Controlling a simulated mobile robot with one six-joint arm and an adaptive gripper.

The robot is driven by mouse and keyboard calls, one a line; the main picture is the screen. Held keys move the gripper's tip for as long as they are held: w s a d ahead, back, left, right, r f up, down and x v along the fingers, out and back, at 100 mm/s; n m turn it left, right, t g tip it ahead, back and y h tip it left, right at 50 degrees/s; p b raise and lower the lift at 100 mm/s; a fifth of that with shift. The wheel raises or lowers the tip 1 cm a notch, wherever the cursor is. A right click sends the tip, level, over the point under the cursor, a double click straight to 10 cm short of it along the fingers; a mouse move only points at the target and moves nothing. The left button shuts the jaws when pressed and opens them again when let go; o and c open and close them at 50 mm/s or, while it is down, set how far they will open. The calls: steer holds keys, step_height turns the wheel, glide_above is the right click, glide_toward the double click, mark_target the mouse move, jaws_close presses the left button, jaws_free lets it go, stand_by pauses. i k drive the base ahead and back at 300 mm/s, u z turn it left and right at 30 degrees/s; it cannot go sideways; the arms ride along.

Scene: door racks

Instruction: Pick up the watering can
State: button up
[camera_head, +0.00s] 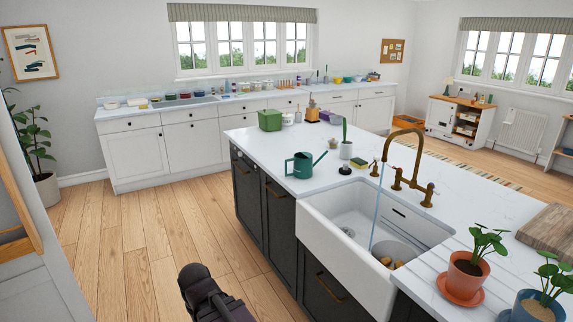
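A dark green watering can (303,165) stands upright on the white island worktop, near its left edge and behind the sink. A dark part of my own arm shows at the bottom of the head view, over the wooden floor and well short of the can. My gripper's fingers do not show.
The white sink (347,237) has a brass tap (405,168), a thin stream of water and a pot with potatoes in it. A green box (270,120) stands farther back. Open floor (160,230) lies left of the island.

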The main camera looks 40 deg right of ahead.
mark_target(303, 166)
steer(key=z, duration=0.05)
steer(key=i, duration=1.2)
steer(key=z, duration=0.35)
